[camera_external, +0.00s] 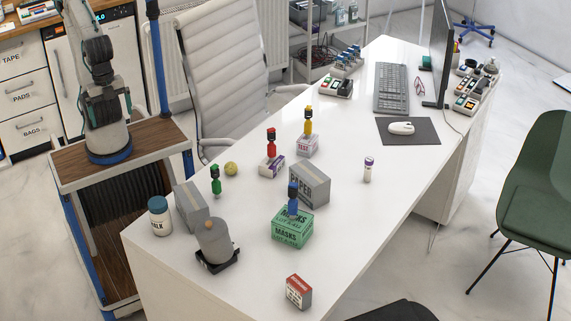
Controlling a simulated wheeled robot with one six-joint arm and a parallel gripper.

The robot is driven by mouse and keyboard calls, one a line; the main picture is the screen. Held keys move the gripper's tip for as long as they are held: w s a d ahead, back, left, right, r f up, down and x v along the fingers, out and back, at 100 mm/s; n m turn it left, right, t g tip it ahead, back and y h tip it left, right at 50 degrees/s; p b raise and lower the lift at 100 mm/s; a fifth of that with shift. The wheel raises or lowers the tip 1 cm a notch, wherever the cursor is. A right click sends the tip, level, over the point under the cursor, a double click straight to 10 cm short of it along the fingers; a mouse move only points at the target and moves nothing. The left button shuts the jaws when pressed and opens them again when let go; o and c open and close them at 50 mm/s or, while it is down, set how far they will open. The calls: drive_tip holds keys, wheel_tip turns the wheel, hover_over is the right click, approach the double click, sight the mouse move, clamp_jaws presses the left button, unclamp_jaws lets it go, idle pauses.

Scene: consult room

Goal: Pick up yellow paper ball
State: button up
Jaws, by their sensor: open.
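The yellow paper ball (231,168) is a small, crumpled-looking yellow-green ball. It lies on the white desk (345,225), in the left part of its top. It is in plain view, just right of and behind a green figure-like item (215,180) and left of a white and purple box. My arm stands on its base at the upper left, well apart from the ball, and runs up out of the top of the picture. I cannot make out my gripper's fingers. Nothing of mine touches the ball.
Near the ball are a grey box (191,205), a grey carton (309,186), a red-topped item (271,143) on its box, and a white jar (159,215). A green masks box (292,228) stands further right. A white chair (222,65) is behind the desk.

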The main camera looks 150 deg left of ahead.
drive_tip(key=shift+c, duration=0.3)
drive_tip(key=c, duration=0.6)
